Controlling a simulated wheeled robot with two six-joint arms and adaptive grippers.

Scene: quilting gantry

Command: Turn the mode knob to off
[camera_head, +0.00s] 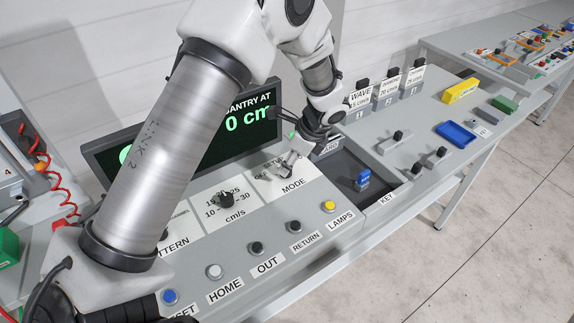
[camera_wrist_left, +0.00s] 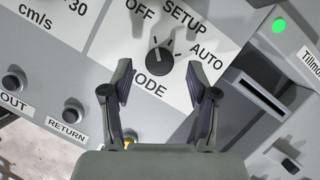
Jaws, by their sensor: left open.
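The mode knob (camera_wrist_left: 160,60) is a black rotary knob on a white plate marked OFF, SETUP, AUTO and MODE. A small pale mark shows at its upper edge, but I cannot tell for sure which label it points to. My left gripper (camera_wrist_left: 158,92) is open, its two fingers apart on either side below the knob in the left wrist view, with nothing between the tips. In the head view, the left gripper (camera_head: 290,163) is over the MODE plate (camera_head: 281,194) and hides the knob. My right gripper is not in view.
A speed knob (camera_head: 226,199) stands left of the MODE plate. A row of push buttons, including a yellow lamps button (camera_head: 328,206), lines the panel front. A display (camera_head: 250,117) stands behind. A recessed tray with a blue-topped key (camera_head: 363,178) lies to the right.

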